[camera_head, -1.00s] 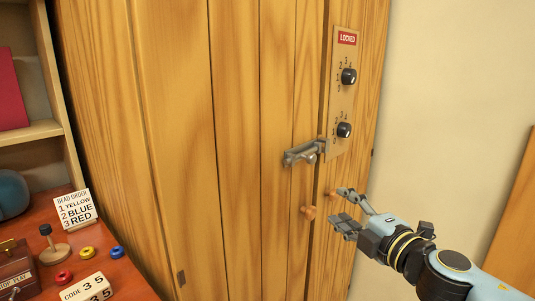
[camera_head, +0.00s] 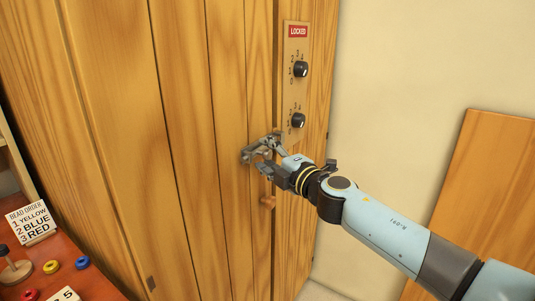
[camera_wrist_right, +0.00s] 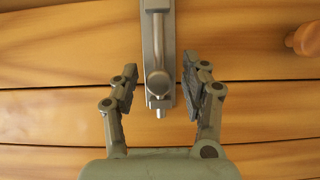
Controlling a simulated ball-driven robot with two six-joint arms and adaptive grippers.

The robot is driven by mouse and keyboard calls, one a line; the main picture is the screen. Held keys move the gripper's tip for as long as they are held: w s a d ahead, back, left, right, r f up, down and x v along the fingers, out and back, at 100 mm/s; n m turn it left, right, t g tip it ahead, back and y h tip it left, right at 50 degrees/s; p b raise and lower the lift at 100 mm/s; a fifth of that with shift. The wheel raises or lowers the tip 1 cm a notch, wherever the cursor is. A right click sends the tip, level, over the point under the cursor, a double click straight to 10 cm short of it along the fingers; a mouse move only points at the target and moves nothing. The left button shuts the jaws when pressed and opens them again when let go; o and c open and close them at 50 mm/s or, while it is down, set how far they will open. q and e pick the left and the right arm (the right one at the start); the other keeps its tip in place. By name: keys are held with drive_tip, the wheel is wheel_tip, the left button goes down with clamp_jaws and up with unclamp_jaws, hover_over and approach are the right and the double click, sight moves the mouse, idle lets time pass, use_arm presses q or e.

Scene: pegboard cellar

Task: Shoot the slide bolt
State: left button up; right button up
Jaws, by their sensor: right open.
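The grey metal slide bolt (camera_head: 250,152) is mounted on the wooden cabinet door (camera_head: 190,120), across from the lock panel. In the head view my right gripper (camera_head: 264,158) is at the bolt and hides part of it. In the right wrist view the bolt's round knob (camera_wrist_right: 159,84) lies between the two open fingers (camera_wrist_right: 160,88). Both fingers stand apart from the knob, with a gap on each side. My left gripper is not in view.
A panel (camera_head: 296,85) with a red LOCKED sign (camera_head: 298,31) and two black dials is above the bolt. A wooden door knob (camera_head: 268,201) is just below my gripper. A red-brown table (camera_head: 85,285) with a bead order card (camera_head: 30,223) stands at lower left.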

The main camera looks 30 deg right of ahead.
drive_tip(key=shift+w, duration=0.1)
clamp_jaws()
idle(0.3)
idle(0.4)
